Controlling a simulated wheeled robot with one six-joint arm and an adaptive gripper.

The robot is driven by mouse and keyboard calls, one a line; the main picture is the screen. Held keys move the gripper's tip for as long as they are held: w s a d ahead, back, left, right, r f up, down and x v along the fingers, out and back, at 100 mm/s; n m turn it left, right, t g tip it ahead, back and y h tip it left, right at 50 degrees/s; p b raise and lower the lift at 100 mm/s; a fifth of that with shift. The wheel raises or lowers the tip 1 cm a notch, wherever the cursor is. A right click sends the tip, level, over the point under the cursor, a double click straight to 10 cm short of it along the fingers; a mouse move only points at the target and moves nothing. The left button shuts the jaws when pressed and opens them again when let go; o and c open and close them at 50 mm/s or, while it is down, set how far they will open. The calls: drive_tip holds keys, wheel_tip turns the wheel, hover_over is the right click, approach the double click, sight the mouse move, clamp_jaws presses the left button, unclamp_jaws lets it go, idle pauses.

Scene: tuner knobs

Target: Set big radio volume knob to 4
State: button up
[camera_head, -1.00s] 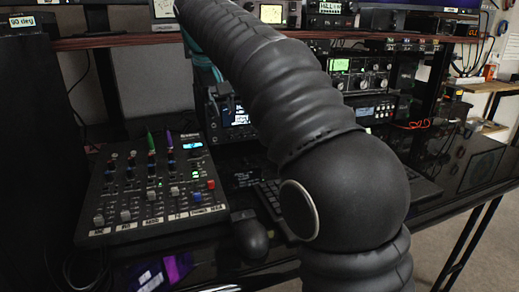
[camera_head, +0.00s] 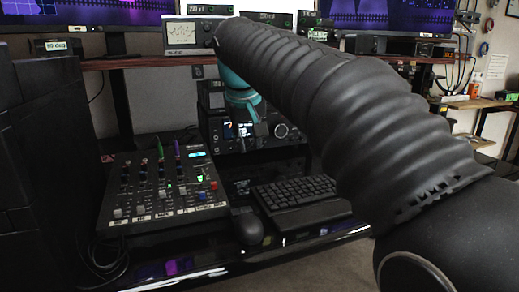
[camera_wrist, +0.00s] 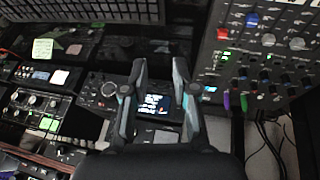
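The big radio, a black unit with a lit screen and a large round dial (camera_head: 281,130), stands under the shelf in the head view. In the wrist view the picture is turned over; its lit screen (camera_wrist: 157,105) shows between my fingers and the round dial (camera_wrist: 108,89) lies left of them. My gripper (camera_wrist: 160,72) is open, with its two dark fingers apart and nothing between them. It is in front of the radio, not visibly touching it. In the head view my arm and the teal wrist part hide part of the radio. I cannot tell which small knob is volume.
A mixer (camera_head: 160,190) with several sliders stands left of the radio. A keyboard (camera_head: 293,191) and a mouse (camera_head: 247,228) lie in front of it. A shelf (camera_head: 150,62) with meters runs above. Other radio units (camera_wrist: 45,103) flank the radio in the wrist view.

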drive_tip(key=shift+s+d+f, duration=0.25)
drive_tip(key=shift+s+d, duration=0.2)
drive_tip(key=shift+s, duration=0.1)
drive_tip(key=shift+s+d+f, duration=0.2)
drive_tip(key=shift+s+d, duration=0.2)
drive_tip(key=shift+s, duration=0.15)
